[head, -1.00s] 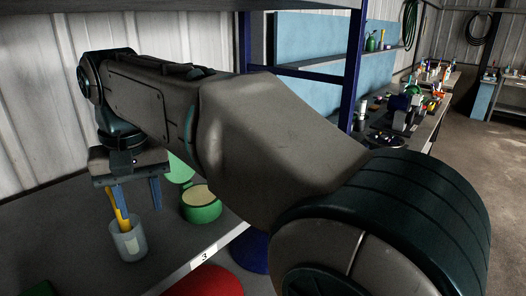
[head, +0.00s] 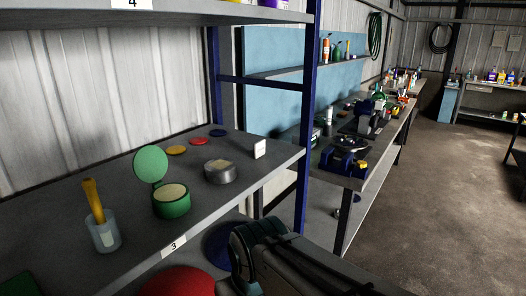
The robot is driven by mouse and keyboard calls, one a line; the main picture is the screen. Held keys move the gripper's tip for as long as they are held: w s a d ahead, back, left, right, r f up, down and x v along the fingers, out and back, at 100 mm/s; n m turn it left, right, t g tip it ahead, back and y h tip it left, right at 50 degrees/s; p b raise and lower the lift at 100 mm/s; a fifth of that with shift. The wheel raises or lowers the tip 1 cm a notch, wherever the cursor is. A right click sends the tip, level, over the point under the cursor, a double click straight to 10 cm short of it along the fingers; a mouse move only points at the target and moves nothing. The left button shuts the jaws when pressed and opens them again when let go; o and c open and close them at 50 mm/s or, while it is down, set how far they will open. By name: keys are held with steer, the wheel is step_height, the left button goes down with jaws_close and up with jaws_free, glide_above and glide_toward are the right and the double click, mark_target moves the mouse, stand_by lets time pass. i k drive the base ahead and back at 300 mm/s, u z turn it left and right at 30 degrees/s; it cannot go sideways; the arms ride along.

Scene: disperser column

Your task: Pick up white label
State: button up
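A small white upright block (head: 259,149), which may be the white label, stands on the grey shelf (head: 130,215) near its right end. Flat white tags also sit on the shelf edges, one marked 3 (head: 173,246) on this shelf and one marked 4 (head: 132,3) above. I cannot tell from the picture alone which of these is the task's label. My gripper is out of view; only part of my arm shows at the bottom, right of the shelf.
On the shelf are a clear cup (head: 104,234) with a yellow item, an open green tin (head: 171,201) with its lid behind, a grey tin (head: 221,172) and several coloured discs. A blue post (head: 308,120) stands at the right. A cluttered workbench (head: 372,165) lies beyond.

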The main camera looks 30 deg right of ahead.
mark_target(259, 147)
steer(key=k, duration=0.3)
steer(key=z, duration=0.6)
steer(key=i, duration=0.5)
steer(key=z, duration=1.55)
steer(key=i, duration=1.85)
steer(key=u, duration=2.7)
steer(key=i, duration=0.1)
steer(key=u, duration=0.35)
